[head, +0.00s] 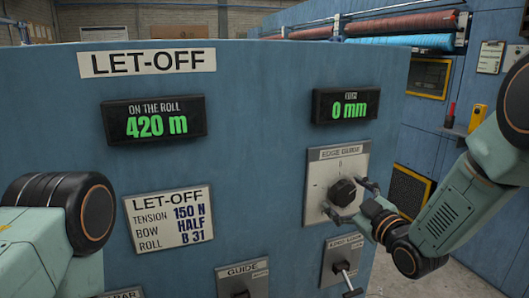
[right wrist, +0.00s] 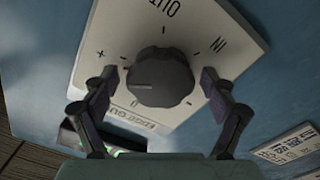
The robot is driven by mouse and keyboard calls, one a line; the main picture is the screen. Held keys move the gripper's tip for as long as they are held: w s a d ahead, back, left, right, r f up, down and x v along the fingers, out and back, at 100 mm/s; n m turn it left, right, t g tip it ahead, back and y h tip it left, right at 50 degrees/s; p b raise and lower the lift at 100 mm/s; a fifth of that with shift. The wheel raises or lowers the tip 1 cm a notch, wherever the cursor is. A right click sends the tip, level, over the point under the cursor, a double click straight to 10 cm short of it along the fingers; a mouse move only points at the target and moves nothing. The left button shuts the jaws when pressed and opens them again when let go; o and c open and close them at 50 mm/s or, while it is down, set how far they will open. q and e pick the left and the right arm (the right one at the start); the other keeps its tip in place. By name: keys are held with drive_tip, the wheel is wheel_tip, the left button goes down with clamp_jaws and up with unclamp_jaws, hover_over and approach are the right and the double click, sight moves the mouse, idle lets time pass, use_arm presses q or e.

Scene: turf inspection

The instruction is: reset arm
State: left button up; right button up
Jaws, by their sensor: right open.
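My right gripper (head: 346,197) is open at the black knob (head: 342,192) on the pale EDGE GUIDE plate (head: 322,170). In the right wrist view, the knob (right wrist: 160,80) sits between the two fingers of the gripper (right wrist: 159,76). A gap shows on each side, so the fingers look apart from it. OUT, IN, plus and minus marks show on the plate (right wrist: 205,25). My left arm comes in at the lower left of the head view; its gripper is out of the picture.
A LET-OFF cabinet fills the middle. Its displays read 420 m (head: 155,120) and 0 mm (head: 346,105). A LET-OFF settings card (head: 170,217) is at lower left. A lever switch (head: 345,272) and GUIDE plate (head: 242,279) are below. Rolls (head: 405,24) lie behind.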

drive_tip(key=shift+w+n, duration=0.1)
drive_tip(key=shift+n, duration=0.7)
drive_tip(key=shift+s+d, duration=0.1)
drive_tip(key=shift+s, duration=0.1)
drive_tip(key=shift+v, duration=1.2)
drive_tip(key=shift+w+f, duration=0.1)
drive_tip(key=shift+w, duration=0.1)
